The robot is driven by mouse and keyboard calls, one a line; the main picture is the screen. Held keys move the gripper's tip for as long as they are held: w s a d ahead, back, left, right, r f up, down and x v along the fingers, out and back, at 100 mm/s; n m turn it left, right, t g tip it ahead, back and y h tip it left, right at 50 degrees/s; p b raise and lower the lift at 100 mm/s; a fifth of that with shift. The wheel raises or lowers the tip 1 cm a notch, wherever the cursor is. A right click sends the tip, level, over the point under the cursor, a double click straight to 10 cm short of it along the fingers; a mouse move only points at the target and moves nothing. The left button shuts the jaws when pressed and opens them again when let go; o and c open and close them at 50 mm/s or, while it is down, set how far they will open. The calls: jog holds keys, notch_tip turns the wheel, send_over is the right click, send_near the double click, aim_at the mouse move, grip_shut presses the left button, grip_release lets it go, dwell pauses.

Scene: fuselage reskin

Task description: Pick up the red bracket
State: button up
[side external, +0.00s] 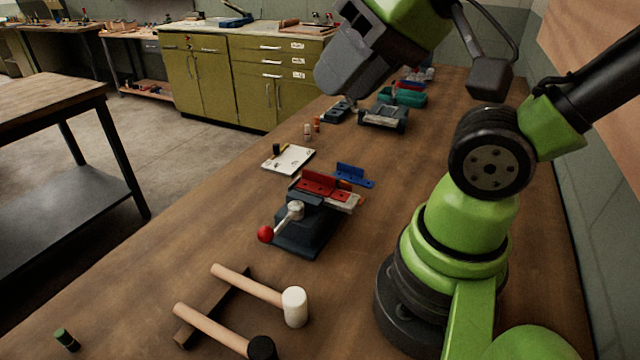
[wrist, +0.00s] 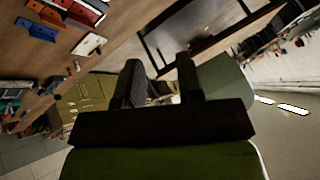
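The red bracket (side external: 319,184) sits on top of a dark vise (side external: 309,228) with a red-knobbed handle, on the wooden bench in the side view. It also shows at the upper left corner of the wrist view (wrist: 84,12), partly cut off by the frame edge. A blue bracket (side external: 353,175) lies just behind it, and shows in the wrist view (wrist: 36,30). My gripper (wrist: 160,76) is open and empty, its two dark fingers spread apart. It is high above the bench and well away from the red bracket. Its fingers cannot be made out clearly in the side view.
A white plate (side external: 288,160) lies behind the vise to the left. Two mallets (side external: 294,307) rest on a wooden strip at the front. Small bottles (side external: 308,131), a grey clamp-like block (side external: 383,117) and a teal tray (side external: 407,97) stand farther back. Bare bench lies left of the vise.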

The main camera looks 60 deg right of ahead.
jog(key=n+g+h, duration=0.2)
jog(key=n+g, duration=0.2)
jog(key=g, duration=0.3)
send_over(315, 182)
notch_tip(315, 182, down, 13)
jog(key=f, duration=0.4)
jog(key=shift+s+d, duration=0.1)
jog(key=shift+s, duration=0.3)
notch_tip(315, 182, down, 6)
jog(key=shift+w+r, duration=0.1)
grip_shut()
